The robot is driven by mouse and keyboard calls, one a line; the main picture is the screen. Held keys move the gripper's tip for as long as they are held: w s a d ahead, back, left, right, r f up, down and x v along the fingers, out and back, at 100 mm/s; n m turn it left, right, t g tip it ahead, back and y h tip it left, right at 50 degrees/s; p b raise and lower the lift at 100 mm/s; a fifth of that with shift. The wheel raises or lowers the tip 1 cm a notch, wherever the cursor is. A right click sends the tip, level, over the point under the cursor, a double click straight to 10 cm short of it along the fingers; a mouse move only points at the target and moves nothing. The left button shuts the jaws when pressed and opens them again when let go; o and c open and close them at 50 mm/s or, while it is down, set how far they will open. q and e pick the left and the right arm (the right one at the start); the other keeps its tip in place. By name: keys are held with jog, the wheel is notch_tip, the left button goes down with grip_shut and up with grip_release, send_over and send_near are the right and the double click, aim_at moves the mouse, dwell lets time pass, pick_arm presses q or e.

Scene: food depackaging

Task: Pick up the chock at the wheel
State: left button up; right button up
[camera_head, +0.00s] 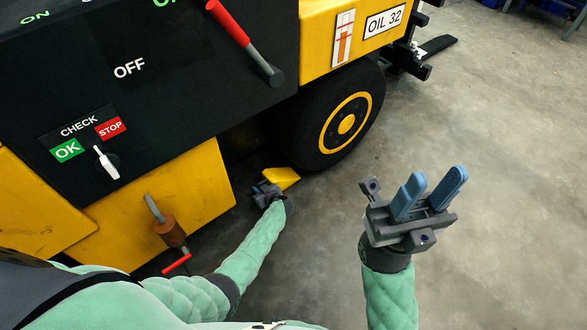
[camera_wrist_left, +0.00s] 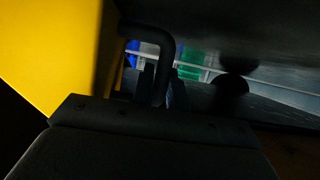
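The yellow chock (camera_head: 281,178) lies on the floor in front of the truck's black wheel (camera_head: 338,116) in the head view. My left gripper (camera_head: 266,188) is low beside the chock, at its left end; its fingertips are hard to make out there. In the dark left wrist view a bent black bar (camera_wrist_left: 168,50), perhaps a handle, runs down between my left fingers (camera_wrist_left: 163,88). Whether they press on it I cannot tell. A yellow surface (camera_wrist_left: 50,50) fills the left of that view. My right gripper (camera_head: 436,176) is open and empty above the floor.
The yellow and black truck (camera_head: 180,190) stands close to my left arm. A red-handled lever (camera_head: 240,38) and a lower brown-knobbed lever (camera_head: 168,230) stick out from it. The concrete floor (camera_head: 500,130) at the right is clear.

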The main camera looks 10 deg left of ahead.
pick_arm(q)
jog(key=o, duration=0.4)
